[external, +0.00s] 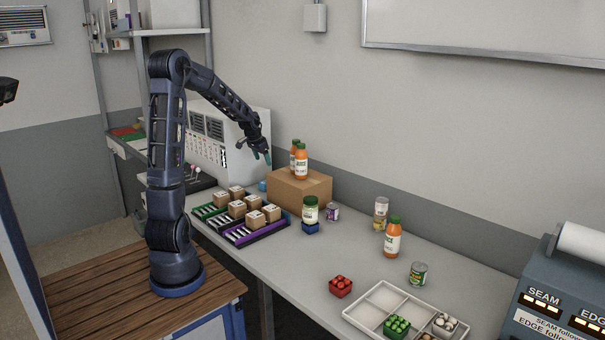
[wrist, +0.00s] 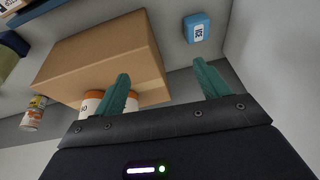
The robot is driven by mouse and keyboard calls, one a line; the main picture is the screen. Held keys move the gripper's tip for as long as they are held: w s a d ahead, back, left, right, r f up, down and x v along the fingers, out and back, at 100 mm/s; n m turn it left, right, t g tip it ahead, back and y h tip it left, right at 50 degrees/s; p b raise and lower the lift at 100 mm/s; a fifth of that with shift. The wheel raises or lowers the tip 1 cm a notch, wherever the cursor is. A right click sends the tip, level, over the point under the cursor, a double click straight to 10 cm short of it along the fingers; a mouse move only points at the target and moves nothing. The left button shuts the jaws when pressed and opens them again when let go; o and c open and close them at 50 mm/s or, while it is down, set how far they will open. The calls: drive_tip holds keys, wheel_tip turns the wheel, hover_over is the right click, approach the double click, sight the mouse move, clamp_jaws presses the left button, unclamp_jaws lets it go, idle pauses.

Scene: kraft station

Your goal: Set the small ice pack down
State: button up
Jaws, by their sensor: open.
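The small ice pack is a blue block with a white ICE label (wrist: 197,28). It lies on the grey counter, apart from the cardboard box, and shows in the external view as a small blue patch (external: 262,186) left of that box. My gripper (external: 260,160) hangs above the counter near the box, over the ice pack's area. In the wrist view its teal fingers (wrist: 160,72) are spread wide with nothing between them. The ice pack is beyond the fingertips and not touched.
A cardboard box (external: 300,190) stands close by with orange juice bottles (external: 301,163) on top, near my fingers. A white machine (external: 230,135) stands behind at left. Trays with brown blocks (external: 237,209) lie in front. Jars, cans and a divided tray (external: 365,312) are further right.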

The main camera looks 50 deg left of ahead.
drive_tip(key=s+d+r, duration=0.5)
drive_tip(key=s+d, duration=0.3)
drive_tip(key=s+d+r, duration=0.6)
drive_tip(key=s+d, duration=0.5)
drive_tip(key=s, duration=0.6)
drive_tip(key=s+d, duration=0.3)
drive_tip(key=s, duration=0.6)
drive_tip(key=shift+d+t+h, duration=0.3)
drive_tip(key=shift+r, duration=0.1)
